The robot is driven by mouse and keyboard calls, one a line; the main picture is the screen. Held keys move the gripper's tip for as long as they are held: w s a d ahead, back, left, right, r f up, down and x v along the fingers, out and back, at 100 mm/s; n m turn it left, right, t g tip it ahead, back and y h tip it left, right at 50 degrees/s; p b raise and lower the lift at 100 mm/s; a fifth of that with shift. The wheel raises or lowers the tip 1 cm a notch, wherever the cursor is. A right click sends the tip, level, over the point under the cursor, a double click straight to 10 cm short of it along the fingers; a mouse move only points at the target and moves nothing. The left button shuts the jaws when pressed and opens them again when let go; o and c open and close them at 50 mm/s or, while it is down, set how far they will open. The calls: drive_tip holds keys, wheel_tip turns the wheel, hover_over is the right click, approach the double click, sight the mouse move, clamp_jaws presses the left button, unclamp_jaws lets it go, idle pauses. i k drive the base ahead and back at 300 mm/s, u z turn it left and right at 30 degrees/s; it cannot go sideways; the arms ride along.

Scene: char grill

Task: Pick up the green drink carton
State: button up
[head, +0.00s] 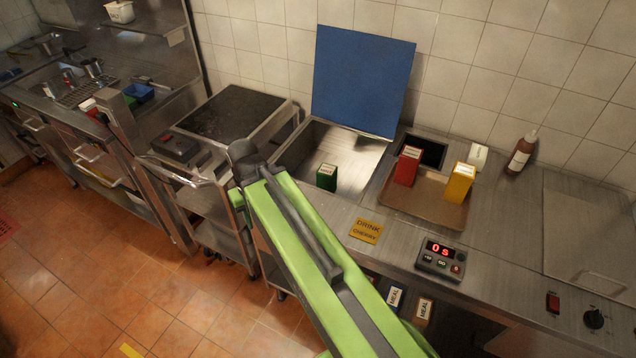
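The green drink carton (326,178) stands upright in the sunken steel basin (345,147) in the counter, near the basin's front. It is small, with a pale label on its top. My green and dark arm rises from the bottom right, and its dark far end is left of the basin. My gripper's fingers cannot be made out, so I cannot see where they are relative to the carton.
A brown tray (425,213) right of the basin holds a red carton (407,167) and a yellow carton (459,183). A blue panel (362,80) stands behind the basin. A timer (440,258) and a yellow drink sign (366,231) are at the counter front.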

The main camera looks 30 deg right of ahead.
sight(327, 173)
drive_tip(key=u, duration=2)
drive_tip(key=i, duration=2)
drive_tip(key=z, duration=3.05)
drive_tip(key=i, duration=1)
drive_tip(key=z, duration=0.1)
